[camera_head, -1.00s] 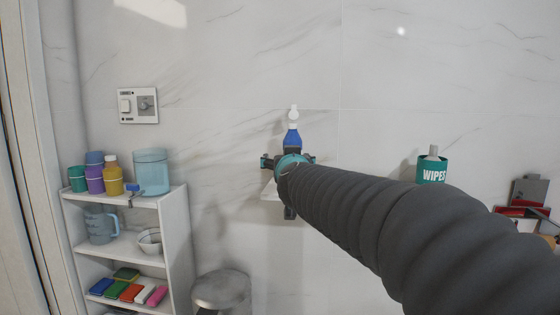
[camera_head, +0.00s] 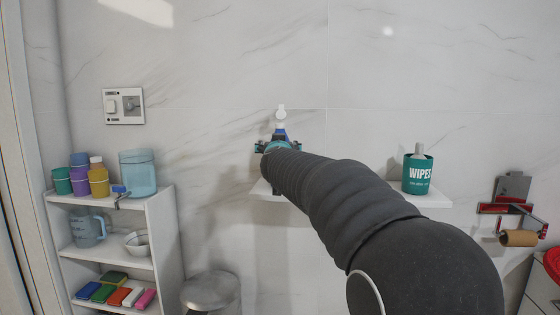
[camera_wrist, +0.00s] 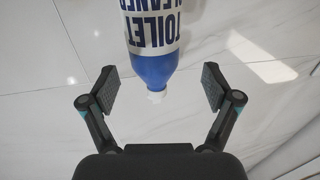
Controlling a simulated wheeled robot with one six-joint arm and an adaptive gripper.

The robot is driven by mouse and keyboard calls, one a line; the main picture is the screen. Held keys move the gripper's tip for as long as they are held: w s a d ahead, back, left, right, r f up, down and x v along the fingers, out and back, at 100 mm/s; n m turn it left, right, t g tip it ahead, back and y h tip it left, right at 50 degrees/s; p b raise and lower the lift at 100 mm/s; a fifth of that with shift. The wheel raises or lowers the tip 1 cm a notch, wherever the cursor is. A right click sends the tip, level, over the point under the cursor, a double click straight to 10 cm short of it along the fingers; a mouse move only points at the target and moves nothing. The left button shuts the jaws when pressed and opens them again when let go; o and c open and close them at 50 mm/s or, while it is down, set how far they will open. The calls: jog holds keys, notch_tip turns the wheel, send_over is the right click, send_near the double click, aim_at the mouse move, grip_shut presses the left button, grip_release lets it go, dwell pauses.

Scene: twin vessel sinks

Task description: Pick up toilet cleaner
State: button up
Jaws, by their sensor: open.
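The toilet cleaner is a blue bottle with a white nozzle (camera_head: 281,118), standing above a white wall shelf (camera_head: 265,190) in the head view. My gripper (camera_head: 277,147) and arm hide most of it there. In the wrist view the toilet cleaner (camera_wrist: 153,35) appears upside down, with its white label and blue shoulder at the top centre. My gripper (camera_wrist: 160,87) is open, with one finger to each side of the bottle's white tip and a clear gap on both sides. The bottle's other end is cut off by the frame.
A green wipes canister (camera_head: 417,174) stands on the shelf's right part. At left, a white rack (camera_head: 160,235) holds cups, a jug, a bowl and sponges. A round metal bin (camera_head: 211,292) stands beside it. A paper roll holder (camera_head: 518,238) is at right.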

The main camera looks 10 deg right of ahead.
jog(key=w, duration=0.2)
jog(key=w+d, duration=0.1)
jog(key=w, duration=0.1)
jog(key=shift+w+d, duration=0.15)
jog(key=shift+w, duration=0.15)
grip_shut()
jog(key=shift+r, duration=0.1)
